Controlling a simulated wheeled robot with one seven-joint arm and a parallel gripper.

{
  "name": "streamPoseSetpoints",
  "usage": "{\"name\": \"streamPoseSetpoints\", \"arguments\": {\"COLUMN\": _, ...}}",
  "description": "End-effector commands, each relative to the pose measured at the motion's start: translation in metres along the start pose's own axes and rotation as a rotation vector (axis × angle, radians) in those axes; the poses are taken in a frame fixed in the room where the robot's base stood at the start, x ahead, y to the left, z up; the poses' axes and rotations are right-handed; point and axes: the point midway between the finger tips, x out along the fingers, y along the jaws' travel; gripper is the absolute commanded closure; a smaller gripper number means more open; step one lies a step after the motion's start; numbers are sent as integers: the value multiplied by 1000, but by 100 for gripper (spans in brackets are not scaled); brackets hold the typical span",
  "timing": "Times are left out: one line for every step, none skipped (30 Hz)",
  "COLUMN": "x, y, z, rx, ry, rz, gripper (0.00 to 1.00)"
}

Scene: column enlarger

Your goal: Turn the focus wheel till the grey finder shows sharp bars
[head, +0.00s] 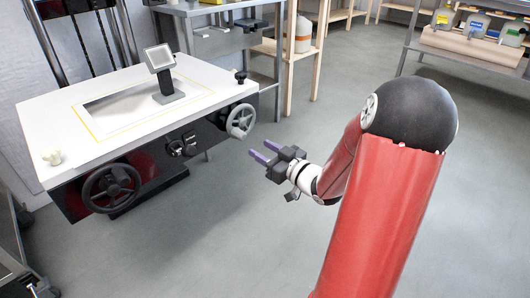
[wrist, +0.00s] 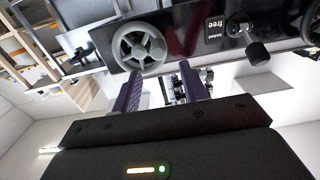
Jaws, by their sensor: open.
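The grey finder (head: 159,58) stands tilted on a dark foot on the white baseboard (head: 215,82); its small screen looks plain grey, and I cannot make out bars. A light grey spoked wheel (head: 241,121) is at the right of the front panel. A black spoked wheel (head: 111,191) is at the left. No label shows which is the focus wheel. My gripper (head: 262,151) is open and empty, its purple fingers pointing toward the panel, right of and below the grey wheel. In the wrist view the grey wheel (wrist: 140,46) lies just beyond the fingers (wrist: 160,76), apart from them.
Between the wheels is a black-knobbed lever (wrist: 257,52) beside a plate (wrist: 216,34) reading "locked" and "free". Shelves with bottles (head: 443,18) stand behind. Floor around my gripper is clear.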

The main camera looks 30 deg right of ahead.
Motion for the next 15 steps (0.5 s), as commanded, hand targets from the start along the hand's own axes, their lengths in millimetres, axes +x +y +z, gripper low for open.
{"name": "streamPoseSetpoints", "arguments": {"x": 5, "y": 0, "z": 1, "rx": 0, "ry": 1, "rz": -2, "gripper": 56}}
{"name": "streamPoseSetpoints", "arguments": {"x": 8, "y": 0, "z": 1, "rx": 0, "ry": 0, "rz": -1, "gripper": 56}}
{"name": "streamPoseSetpoints", "arguments": {"x": 12, "y": 0, "z": 1, "rx": 0, "ry": 0, "rz": 0, "gripper": 56}}
{"name": "streamPoseSetpoints", "arguments": {"x": 15, "y": 0, "z": 1, "rx": -1, "ry": 0, "rz": 0, "gripper": 56}}
{"name": "streamPoseSetpoints", "arguments": {"x": 18, "y": -1, "z": 1, "rx": -1, "ry": 0, "rz": -1, "gripper": 56}}
{"name": "streamPoseSetpoints", "arguments": {"x": 22, "y": -1, "z": 1, "rx": -1, "ry": 0, "rz": -1, "gripper": 56}}
{"name": "streamPoseSetpoints", "arguments": {"x": 25, "y": 0, "z": 1, "rx": 0, "ry": -1, "rz": -1, "gripper": 56}}
{"name": "streamPoseSetpoints", "arguments": {"x": 28, "y": 0, "z": 1, "rx": 0, "ry": -1, "rz": 0, "gripper": 56}}
{"name": "streamPoseSetpoints", "arguments": {"x": 32, "y": 0, "z": 1, "rx": -1, "ry": 0, "rz": 0, "gripper": 56}}
{"name": "streamPoseSetpoints", "arguments": {"x": 35, "y": 0, "z": 1, "rx": -1, "ry": -1, "rz": 0, "gripper": 56}}
{"name": "streamPoseSetpoints", "arguments": {"x": 38, "y": 0, "z": 1, "rx": 0, "ry": -1, "rz": 0, "gripper": 56}}
{"name": "streamPoseSetpoints", "arguments": {"x": 42, "y": 0, "z": 1, "rx": 0, "ry": -1, "rz": 0, "gripper": 56}}
{"name": "streamPoseSetpoints", "arguments": {"x": 45, "y": 0, "z": 1, "rx": 0, "ry": -1, "rz": 0, "gripper": 56}}
{"name": "streamPoseSetpoints", "arguments": {"x": 48, "y": 0, "z": 1, "rx": -1, "ry": 0, "rz": 0, "gripper": 56}}
{"name": "streamPoseSetpoints", "arguments": {"x": 52, "y": 0, "z": 1, "rx": -1, "ry": -1, "rz": -1, "gripper": 56}}
